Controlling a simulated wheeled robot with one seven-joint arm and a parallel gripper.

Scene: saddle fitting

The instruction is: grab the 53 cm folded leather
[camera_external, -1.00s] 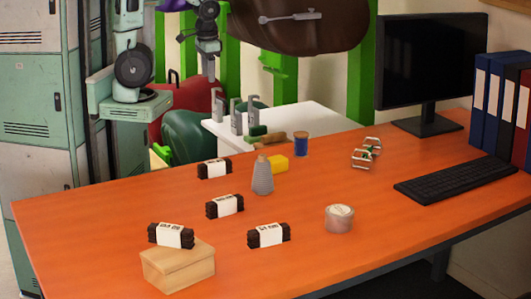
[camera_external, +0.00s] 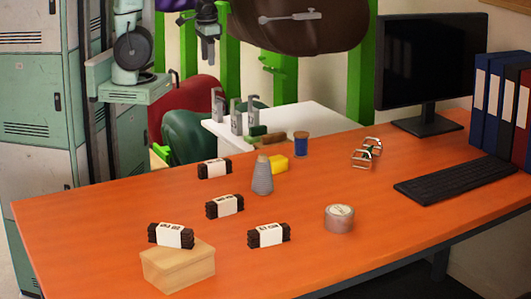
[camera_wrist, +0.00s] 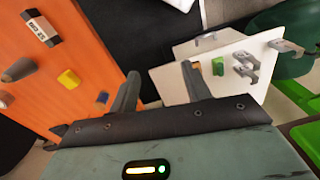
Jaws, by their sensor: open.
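Several dark brown folded leather bundles with white paper bands lie on the orange table. One is at the back (camera_external: 214,168), one in the middle (camera_external: 225,206), one at the front (camera_external: 268,235), and one on a cardboard box (camera_external: 171,236). The band lettering is too small to read surely, so I cannot tell which is 53 cm. One bundle (camera_wrist: 40,28) shows at upper left in the wrist view. My gripper (camera_external: 208,58) is open and empty behind the table, apart from all bundles; its two fingers (camera_wrist: 160,85) show in the wrist view.
The cardboard box (camera_external: 178,266) stands front left. A white side table (camera_external: 310,119) with metal clamps is behind. The keyboard (camera_external: 455,179) and monitor are right.

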